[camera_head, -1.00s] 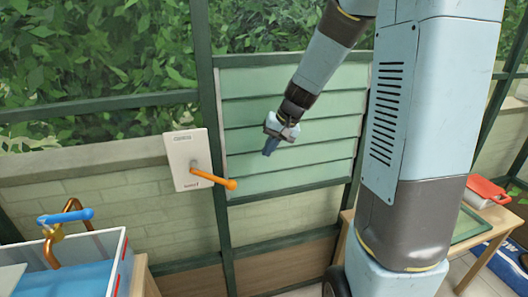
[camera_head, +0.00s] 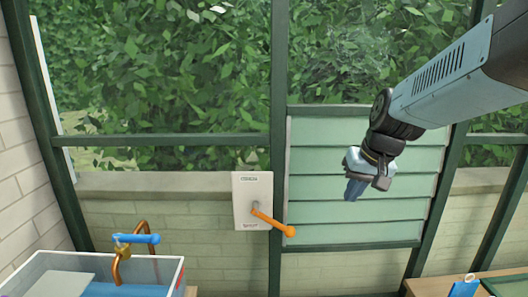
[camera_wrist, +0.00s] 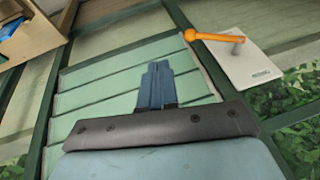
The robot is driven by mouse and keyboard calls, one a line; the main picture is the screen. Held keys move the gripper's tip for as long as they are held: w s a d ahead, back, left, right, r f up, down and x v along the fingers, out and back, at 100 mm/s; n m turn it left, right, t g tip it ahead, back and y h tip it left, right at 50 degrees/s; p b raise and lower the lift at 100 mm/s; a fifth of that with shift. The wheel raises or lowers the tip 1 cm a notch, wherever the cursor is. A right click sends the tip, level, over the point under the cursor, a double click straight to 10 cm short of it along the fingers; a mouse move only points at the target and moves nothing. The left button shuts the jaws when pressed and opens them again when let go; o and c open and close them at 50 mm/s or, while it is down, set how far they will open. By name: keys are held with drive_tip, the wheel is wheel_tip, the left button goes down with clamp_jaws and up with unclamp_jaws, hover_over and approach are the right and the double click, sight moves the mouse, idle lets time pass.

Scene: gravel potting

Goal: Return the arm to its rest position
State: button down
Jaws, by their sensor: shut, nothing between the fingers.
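My gripper (camera_head: 352,190) hangs in the air in front of the green louvred panel in the head view, right of the orange lever. Its blue fingers point down and are closed together with nothing between them. In the wrist view my gripper (camera_wrist: 157,70) shows its two fingers side by side against the louvre slats. My arm comes in from the upper right of the head view.
A white wall plate (camera_head: 252,188) with an orange lever (camera_head: 275,223) is left of the louvred panel (camera_head: 310,215). A basin (camera_head: 172,272) with a blue-handled tap (camera_head: 138,239) stands lower left. A wooden table (camera_head: 430,286) is lower right.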

drive_tip(key=s+d+r+t+h, duration=0.1)
drive_tip(key=s+r, duration=0.1)
drive_tip(key=s, duration=0.4)
drive_tip(key=s+d+r+t+h, duration=0.1)
drive_tip(key=s+d+r, duration=0.1)
drive_tip(key=s, duration=0.4)
drive_tip(key=shift+n, duration=0.3)
drive_tip(key=shift+d+r, duration=0.1)
